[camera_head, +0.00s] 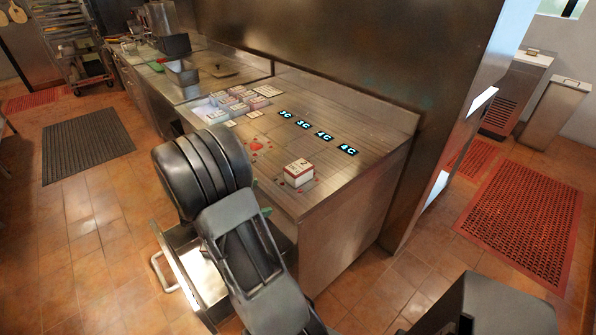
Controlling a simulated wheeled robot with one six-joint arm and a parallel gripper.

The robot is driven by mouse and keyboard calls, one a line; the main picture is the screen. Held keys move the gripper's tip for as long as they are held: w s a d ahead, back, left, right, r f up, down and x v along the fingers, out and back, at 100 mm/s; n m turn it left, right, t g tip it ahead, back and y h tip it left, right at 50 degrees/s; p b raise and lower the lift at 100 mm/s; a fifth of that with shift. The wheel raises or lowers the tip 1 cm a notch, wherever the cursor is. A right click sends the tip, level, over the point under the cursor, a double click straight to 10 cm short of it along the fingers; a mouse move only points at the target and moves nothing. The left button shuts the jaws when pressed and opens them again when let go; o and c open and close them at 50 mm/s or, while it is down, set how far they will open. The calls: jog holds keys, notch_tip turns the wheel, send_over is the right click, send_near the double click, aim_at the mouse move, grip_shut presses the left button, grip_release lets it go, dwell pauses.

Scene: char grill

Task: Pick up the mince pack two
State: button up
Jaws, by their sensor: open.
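A white box-shaped pack with a red band (299,173) sits upright near the front right of the steel counter, with nothing touching it. It has a dark mark on top, too small to read surely. Several more small pale packs (238,97) stand grouped in a shallow tray further left along the counter. I cannot tell from the labels which pack is mince pack two. My dark arm rises in front of the counter, left of the lone pack. My gripper's fingers do not show.
The steel counter (350,123) has glowing signs (324,135) at its back and red patches (258,145) in the middle. An open drawer (180,268) juts out below the front edge. A tall steel panel stands behind.

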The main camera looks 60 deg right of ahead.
jog(key=w+d+f+n+h, duration=0.2)
jog(key=d+n+h, duration=0.2)
jog(key=d, duration=0.2)
jog(key=p, duration=0.2)
send_near(296, 168)
jog(key=d, duration=0.1)
jog(key=s+d, duration=0.1)
jog(key=shift+s+d+f+n+t, duration=0.25)
jog(key=shift+d+n+t, duration=0.15)
jog(key=shift+p+x, duration=0.65)
jog(key=shift+x, duration=2.85)
jog(key=c, duration=1.2)
